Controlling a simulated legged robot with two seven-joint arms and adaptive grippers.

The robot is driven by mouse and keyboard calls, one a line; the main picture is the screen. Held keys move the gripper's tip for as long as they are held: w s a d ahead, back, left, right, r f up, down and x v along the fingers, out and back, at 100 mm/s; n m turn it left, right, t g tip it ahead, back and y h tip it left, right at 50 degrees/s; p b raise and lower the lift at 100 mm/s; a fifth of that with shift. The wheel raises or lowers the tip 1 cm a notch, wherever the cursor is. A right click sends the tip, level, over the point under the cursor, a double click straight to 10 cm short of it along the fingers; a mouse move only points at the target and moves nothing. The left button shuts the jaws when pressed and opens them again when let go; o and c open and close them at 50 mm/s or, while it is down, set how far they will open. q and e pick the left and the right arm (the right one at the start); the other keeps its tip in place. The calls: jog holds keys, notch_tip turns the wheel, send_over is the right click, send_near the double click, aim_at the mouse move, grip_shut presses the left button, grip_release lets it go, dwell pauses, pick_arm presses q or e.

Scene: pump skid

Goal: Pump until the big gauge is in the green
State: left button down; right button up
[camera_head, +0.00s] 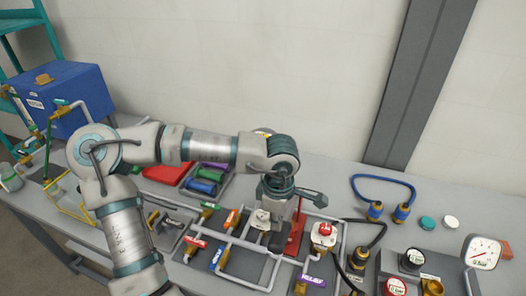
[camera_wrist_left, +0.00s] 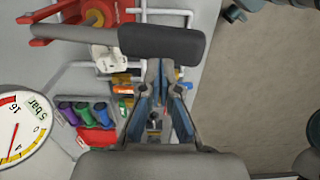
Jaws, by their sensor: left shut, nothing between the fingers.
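My left gripper (camera_head: 279,222) points down over the middle of the bench and is shut and empty. The red pump part (camera_head: 297,236) stands right beside it. In the left wrist view, my shut fingertips (camera_wrist_left: 165,68) lie just behind a black bar-shaped grip (camera_wrist_left: 163,41); I cannot tell whether they touch. The red bracket (camera_wrist_left: 70,18) with a metal rod shows at the upper left there. A large white gauge (camera_wrist_left: 20,125) marked in bar is cut off at the left edge; its red needle points down-left, near the 4. No green band is clear. My right gripper is not in view.
Grey pipes with coloured valve handles (camera_head: 219,257) surround the gripper. A blue hose (camera_head: 385,181), black hose fittings and a small gauge (camera_head: 482,252) stand at the right. A blue box (camera_head: 62,98) is at the far left. The back right of the bench is mostly clear.

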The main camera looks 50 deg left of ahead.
pick_arm(q)
jog(key=shift+r, duration=0.15)
notch_tip(320, 180, up, 5)
jog(key=p, duration=0.3)
jog(key=shift+f, duration=0.2)
jog(key=shift+r, duration=0.15)
